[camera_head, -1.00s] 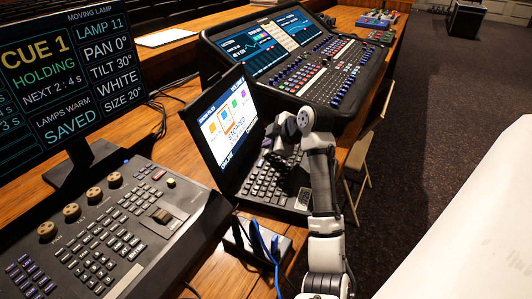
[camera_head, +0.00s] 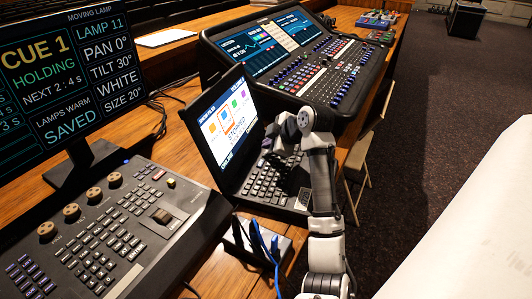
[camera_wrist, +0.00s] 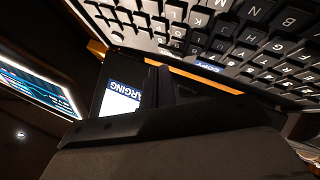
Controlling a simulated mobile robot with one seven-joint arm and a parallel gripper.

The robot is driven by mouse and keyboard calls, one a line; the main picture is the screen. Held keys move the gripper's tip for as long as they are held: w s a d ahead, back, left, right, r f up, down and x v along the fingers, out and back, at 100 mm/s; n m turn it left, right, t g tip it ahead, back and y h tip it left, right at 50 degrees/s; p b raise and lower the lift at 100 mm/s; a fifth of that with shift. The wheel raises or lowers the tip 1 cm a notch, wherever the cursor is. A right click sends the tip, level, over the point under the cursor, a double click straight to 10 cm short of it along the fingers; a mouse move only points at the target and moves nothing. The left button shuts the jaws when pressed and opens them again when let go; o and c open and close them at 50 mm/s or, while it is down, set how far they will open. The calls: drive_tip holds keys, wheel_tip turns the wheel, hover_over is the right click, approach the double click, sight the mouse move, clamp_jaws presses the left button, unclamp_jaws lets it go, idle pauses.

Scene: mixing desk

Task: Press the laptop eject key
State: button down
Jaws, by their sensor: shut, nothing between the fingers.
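The laptop stands open on the desk, its lit screen (camera_head: 229,122) facing its keyboard (camera_head: 268,182). My gripper (camera_head: 270,158) is over the far end of the keyboard, close to the keys. In the wrist view the dark gripper (camera_wrist: 165,90) is shut and empty, and its tips point toward the keys (camera_wrist: 230,35). A blue key with white lettering (camera_wrist: 208,67) shows at the keyboard's edge. I cannot make out which key is the eject key. Whether the fingertips touch a key cannot be told.
A mixing console (camera_head: 310,85) stands behind the laptop. A lighting desk (camera_head: 105,235) is at the front left, below a large monitor (camera_head: 65,75). Blue cables (camera_head: 262,240) run from a small box in front of the laptop. A chair (camera_head: 358,175) is right of the desk.

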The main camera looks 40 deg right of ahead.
drive_tip(key=shift+f, duration=0.15)
drive_tip(key=shift+f+b, duration=0.3)
drive_tip(key=shift+f, duration=0.3)
idle(0.8)
drive_tip(key=shift+r, duration=0.15)
drive_tip(key=shift+r+p, duration=0.3)
drive_tip(key=shift+r, duration=0.3)
drive_tip(key=shift+r+p, duration=1.7)
drive_tip(key=shift+r, duration=0.85)
drive_tip(key=shift+s+f, duration=0.1)
